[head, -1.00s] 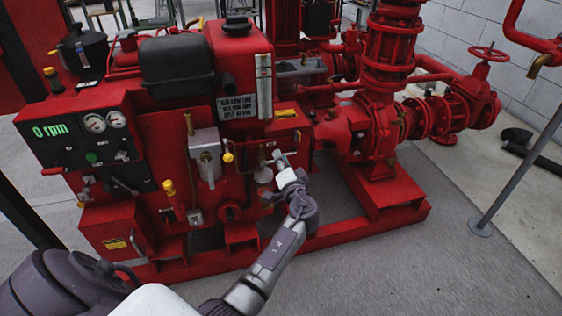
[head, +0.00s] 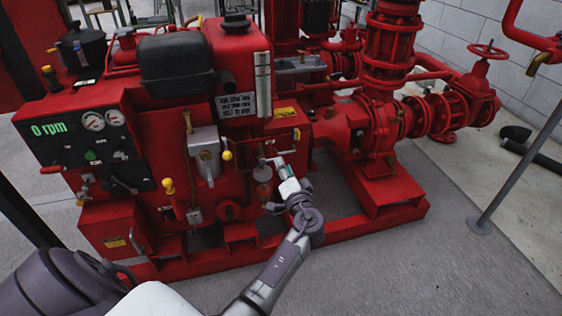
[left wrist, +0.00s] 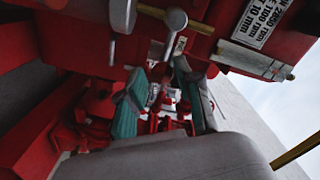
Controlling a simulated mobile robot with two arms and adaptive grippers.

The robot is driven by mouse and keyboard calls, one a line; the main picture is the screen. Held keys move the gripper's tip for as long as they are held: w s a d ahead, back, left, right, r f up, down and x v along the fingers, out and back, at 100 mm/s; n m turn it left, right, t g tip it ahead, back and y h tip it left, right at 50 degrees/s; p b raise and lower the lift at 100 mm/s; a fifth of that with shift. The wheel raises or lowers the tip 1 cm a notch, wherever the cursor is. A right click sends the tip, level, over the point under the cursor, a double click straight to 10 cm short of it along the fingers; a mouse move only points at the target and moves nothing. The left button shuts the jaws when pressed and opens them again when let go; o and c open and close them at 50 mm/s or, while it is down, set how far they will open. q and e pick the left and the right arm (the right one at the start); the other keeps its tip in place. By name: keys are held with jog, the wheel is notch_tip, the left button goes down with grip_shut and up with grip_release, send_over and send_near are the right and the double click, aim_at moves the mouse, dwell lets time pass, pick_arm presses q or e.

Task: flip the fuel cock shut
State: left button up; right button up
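The fuel cock (head: 268,159) is a small grey fitting on the front of the red engine, above a small bowl (head: 263,173). In the left wrist view a grey round fitting with a short lever (left wrist: 175,20), which looks like the cock, sits on a brass pipe at the top. My left gripper (head: 281,164) is just right of and below the cock in the head view. Its teal-padded fingers (left wrist: 163,88) stand apart in the left wrist view, with the lever beyond their tips. I cannot tell whether they touch it. My right gripper is not in view.
The red engine carries a control panel (head: 85,140) at left and a label plate (head: 236,106) above the cock. A red pump with pipes (head: 380,120) stands to the right. The grey floor (head: 400,270) in front is clear, with a metal post (head: 482,226) at right.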

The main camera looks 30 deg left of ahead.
pick_arm(q)
jog(key=v, duration=0.8)
jog(key=shift+d, duration=0.1)
